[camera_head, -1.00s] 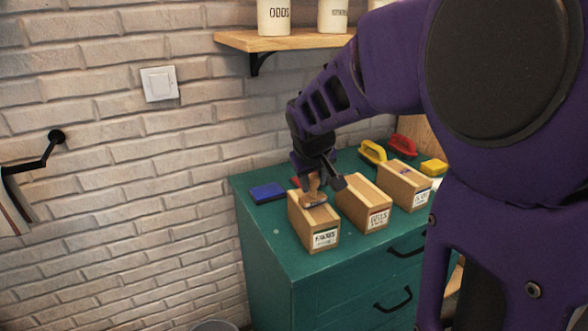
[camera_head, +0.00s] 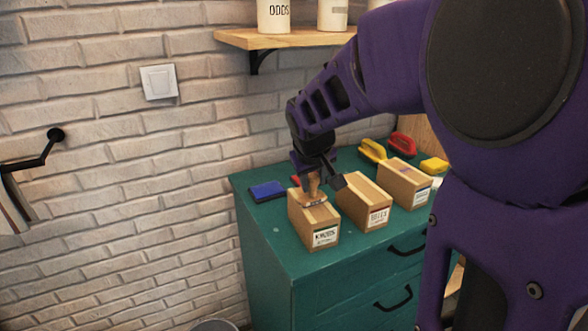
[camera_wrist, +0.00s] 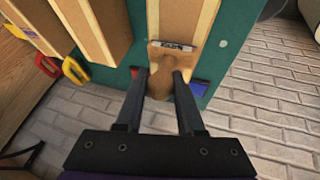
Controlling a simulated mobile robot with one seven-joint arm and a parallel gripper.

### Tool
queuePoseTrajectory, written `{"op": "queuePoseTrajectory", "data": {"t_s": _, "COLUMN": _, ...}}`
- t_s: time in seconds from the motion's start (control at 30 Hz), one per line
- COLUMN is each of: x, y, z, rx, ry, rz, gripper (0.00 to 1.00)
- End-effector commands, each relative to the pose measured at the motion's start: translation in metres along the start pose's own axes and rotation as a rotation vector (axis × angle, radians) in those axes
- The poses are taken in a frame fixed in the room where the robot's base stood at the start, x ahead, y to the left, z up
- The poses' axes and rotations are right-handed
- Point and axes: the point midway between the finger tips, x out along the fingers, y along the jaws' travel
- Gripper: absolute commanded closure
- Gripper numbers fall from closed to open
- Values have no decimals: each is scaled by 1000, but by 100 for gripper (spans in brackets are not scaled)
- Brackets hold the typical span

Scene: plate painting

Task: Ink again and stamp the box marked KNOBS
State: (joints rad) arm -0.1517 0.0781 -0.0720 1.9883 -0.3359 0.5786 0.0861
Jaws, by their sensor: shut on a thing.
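The box marked KNOBS (camera_head: 316,228) is the leftmost of three cardboard boxes on the green cabinet, its label facing front. My gripper (camera_head: 320,180) is over the back part of its top. I cannot tell whether the base touches the box. Its underside and the box top beneath it are hidden. A blue ink pad (camera_head: 267,191) lies left of the box.
Two more boxes stand to the right, the middle one (camera_head: 366,205) and the right one (camera_head: 406,187). A red pad (camera_head: 295,181) is partly hidden behind the stamp. Yellow (camera_head: 372,151) and red (camera_head: 403,145) handled items stand behind. A shelf (camera_head: 285,39) is above.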

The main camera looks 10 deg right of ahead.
Motion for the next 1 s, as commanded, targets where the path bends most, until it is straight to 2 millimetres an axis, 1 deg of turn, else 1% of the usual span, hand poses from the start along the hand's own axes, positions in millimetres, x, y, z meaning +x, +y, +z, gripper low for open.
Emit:
{"op": "queuePoseTrajectory", "data": {"t_s": 0.53, "x": 0, "y": 0, "z": 1, "rx": 0, "ry": -5, "rz": -1, "gripper": 98}}
{"op": "queuePoseTrajectory", "data": {"t_s": 1.0, "x": -32, "y": 10, "z": -17, "rx": 0, "ry": -2, "rz": 0, "gripper": 98}}
